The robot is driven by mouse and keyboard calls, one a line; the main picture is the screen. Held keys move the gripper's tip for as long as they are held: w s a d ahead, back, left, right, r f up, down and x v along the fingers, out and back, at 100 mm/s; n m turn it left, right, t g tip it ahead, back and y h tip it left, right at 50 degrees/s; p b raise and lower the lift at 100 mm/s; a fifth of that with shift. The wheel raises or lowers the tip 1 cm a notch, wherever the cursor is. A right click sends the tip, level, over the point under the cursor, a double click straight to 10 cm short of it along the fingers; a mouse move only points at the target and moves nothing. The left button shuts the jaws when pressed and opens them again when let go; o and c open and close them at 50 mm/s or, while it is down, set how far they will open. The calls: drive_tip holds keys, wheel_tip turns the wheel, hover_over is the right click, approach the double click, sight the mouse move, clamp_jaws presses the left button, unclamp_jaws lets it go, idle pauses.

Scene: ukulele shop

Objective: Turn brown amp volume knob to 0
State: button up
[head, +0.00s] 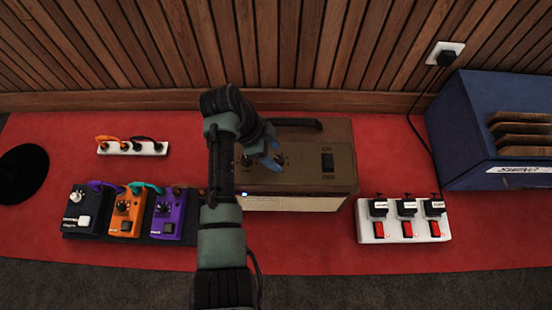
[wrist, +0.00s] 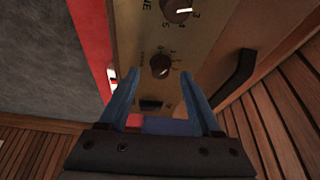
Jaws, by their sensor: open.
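The brown amp (head: 305,180) stands on the red mat against the slatted wall, its control panel facing up. In the wrist view, a small dark knob (wrist: 160,66) with a pale pointer lies between and just beyond the tips of my gripper (wrist: 160,75). A larger dark knob (wrist: 177,9) is at the top edge, its white pointer aimed right near the 3 and 4; lettering beside it is cut off. My gripper's blue fingers are open and empty, and I cannot tell whether they touch the panel. In the head view, my gripper (head: 271,145) is over the amp's left part, and my arm partly hides the knobs.
A black handle (head: 292,124) runs along the amp's back edge, and a dark switch (head: 328,162) is at its right. Effects pedals (head: 126,215) with cables lie left. A white power strip (head: 405,226) and a blue box (head: 495,120) stand right. Red mat is clear in front.

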drive_tip(key=shift+d+f, duration=0.3)
drive_tip(key=shift+f, duration=0.35)
clamp_jaws()
